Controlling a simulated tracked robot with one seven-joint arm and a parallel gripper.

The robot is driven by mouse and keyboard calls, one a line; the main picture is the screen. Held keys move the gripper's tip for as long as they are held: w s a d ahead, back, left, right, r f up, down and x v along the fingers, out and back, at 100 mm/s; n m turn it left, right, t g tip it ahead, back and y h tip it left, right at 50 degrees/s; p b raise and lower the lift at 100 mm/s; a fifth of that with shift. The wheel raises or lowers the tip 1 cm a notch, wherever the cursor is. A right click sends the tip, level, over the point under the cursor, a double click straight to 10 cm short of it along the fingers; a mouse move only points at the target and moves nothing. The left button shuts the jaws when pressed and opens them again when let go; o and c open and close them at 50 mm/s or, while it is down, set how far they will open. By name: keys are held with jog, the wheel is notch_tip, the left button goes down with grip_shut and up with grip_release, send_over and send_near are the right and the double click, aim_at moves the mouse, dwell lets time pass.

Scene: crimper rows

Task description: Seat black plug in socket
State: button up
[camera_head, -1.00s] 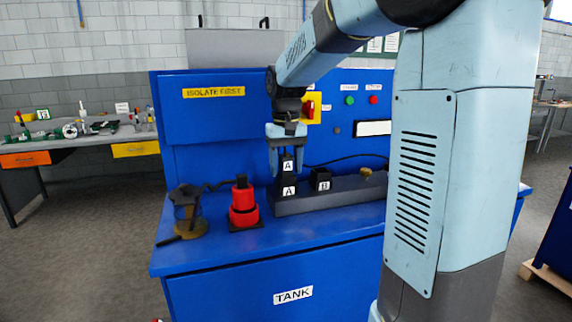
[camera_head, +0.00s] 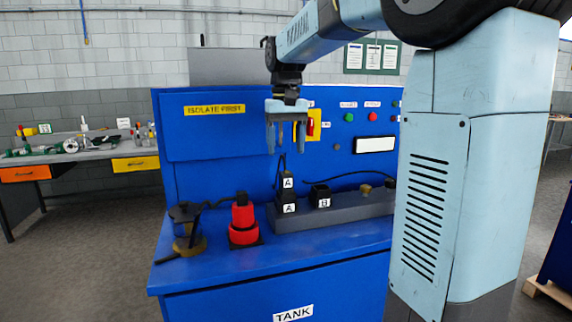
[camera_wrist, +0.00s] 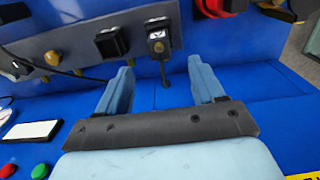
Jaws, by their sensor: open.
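The black plug (camera_head: 287,181) with a white A label stands upright on the black socket (camera_head: 286,208), also labelled A, at the left end of the grey rail. The plug and socket look in line, touching or nearly so; the exact depth is hidden. A cable rises behind the plug. In the wrist view the plug (camera_wrist: 157,42) shows beyond the fingers, with its cable hanging towards me. My gripper (camera_head: 287,145) is open and empty, above the plug and clear of it. The wrist view also shows my gripper (camera_wrist: 161,90) with its two blue fingers apart.
Black socket B (camera_head: 320,196) is beside A on the grey rail (camera_head: 350,208), with brass knobs further right. A red plug stack (camera_head: 243,222) and a dark, brass-based fitting (camera_head: 186,230) stand to the left on the blue bench (camera_head: 230,268). The blue panel (camera_head: 215,140) rises behind.

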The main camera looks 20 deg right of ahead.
aim_at(286, 172)
jog(key=shift+r, duration=1.8)
